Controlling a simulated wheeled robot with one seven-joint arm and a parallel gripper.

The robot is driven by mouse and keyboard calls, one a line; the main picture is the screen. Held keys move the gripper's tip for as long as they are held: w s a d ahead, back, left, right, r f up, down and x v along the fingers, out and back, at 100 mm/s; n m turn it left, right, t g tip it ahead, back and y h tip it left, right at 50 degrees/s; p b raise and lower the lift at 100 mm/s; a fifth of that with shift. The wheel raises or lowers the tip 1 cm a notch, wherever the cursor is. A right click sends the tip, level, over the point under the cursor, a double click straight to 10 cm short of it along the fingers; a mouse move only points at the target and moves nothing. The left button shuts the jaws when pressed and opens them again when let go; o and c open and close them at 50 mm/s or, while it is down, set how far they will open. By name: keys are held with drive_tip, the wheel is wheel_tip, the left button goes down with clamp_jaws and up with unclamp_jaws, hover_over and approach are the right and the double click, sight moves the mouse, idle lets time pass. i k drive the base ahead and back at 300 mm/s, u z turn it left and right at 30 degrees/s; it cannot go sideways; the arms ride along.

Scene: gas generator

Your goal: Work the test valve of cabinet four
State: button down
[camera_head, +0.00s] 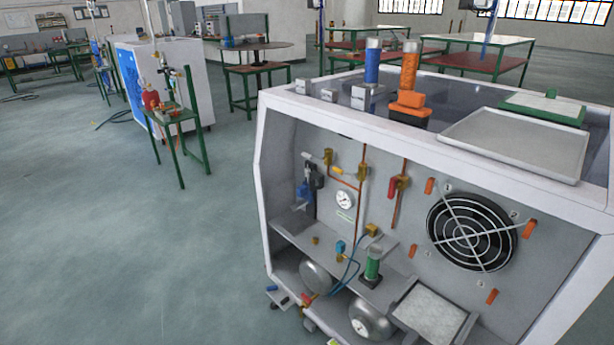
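A white open-fronted cabinet (262,170) stands close in front, to the right; I see no number that marks it as cabinet four. On its back panel a red-handled valve (398,184) sits on a copper pipe. Left of it are brass fittings with a yellow handle (338,171) and a round white gauge (345,199). Lower down are a small blue-handled fitting (340,247) and a red one (306,298). I cannot tell which of these is the test valve. My gripper is not in view.
Inside the cabinet are a black fan (471,233), steel tanks (371,320) and a green cylinder (373,263). A grey tray (516,143) and orange and blue cylinders stand on top. A green-legged table (177,117) stands back left. The floor (120,250) at left is clear.

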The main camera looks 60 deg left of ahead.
sight(354, 177)
drive_tip(key=u, duration=2.4)
drive_tip(key=k, duration=0.45)
drive_tip(key=z, duration=0.5)
drive_tip(key=i, duration=1)
drive_tip(key=z, duration=0.05)
drive_tip(key=k, duration=0.6)
